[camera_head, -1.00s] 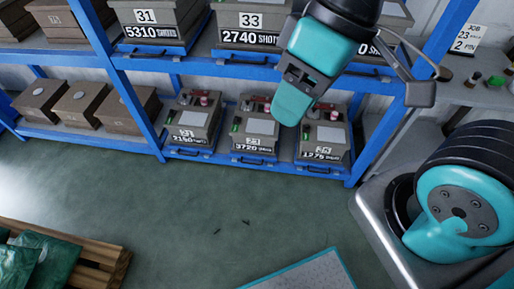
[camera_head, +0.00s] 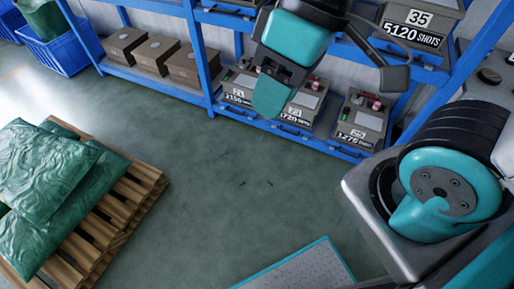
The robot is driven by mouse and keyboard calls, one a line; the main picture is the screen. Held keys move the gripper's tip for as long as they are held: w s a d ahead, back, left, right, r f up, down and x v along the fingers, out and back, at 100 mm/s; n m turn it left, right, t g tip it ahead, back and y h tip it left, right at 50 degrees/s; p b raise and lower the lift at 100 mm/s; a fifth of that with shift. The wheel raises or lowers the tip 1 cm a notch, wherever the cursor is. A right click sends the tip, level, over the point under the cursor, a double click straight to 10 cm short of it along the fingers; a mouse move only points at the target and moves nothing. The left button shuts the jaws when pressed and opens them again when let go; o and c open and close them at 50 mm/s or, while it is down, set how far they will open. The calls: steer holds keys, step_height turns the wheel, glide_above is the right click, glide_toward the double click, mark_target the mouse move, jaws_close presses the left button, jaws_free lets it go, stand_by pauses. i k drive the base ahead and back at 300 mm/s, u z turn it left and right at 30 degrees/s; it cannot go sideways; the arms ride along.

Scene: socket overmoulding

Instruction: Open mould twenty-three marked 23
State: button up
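Three grey-brown moulds with red and green fittings and white plates stand on the lower blue shelf. The right one (camera_head: 361,120) reads 1275 or 1276 shots, and its number plate is too small to read surely. The middle mould (camera_head: 305,106) reads about 3720 shots and is partly hidden by my gripper. The left mould (camera_head: 238,88) reads about 2150 shots. All look closed from here. My gripper (camera_head: 271,96) hangs in front of the left and middle moulds in the picture. Its teal end shows, but its finger gap does not. I see nothing held.
A mould marked 35 (camera_head: 421,20) sits on the upper shelf. Plain brown boxes (camera_head: 160,53) stand on the lower shelf at left, beside a blue crate (camera_head: 70,45). A wooden pallet (camera_head: 125,205) bears green sacks (camera_head: 45,170). The green floor between is clear.

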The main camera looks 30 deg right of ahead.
mark_target(301, 115)
steer(key=u, duration=0.6)
steer(key=k, duration=0.85)
steer(key=u, duration=0.75)
steer(key=i, duration=1.3)
steer(key=z, duration=0.65)
steer(key=i, duration=0.9)
steer(key=z, duration=1.4)
steer(key=i, duration=0.5)
steer(key=z, duration=0.5)
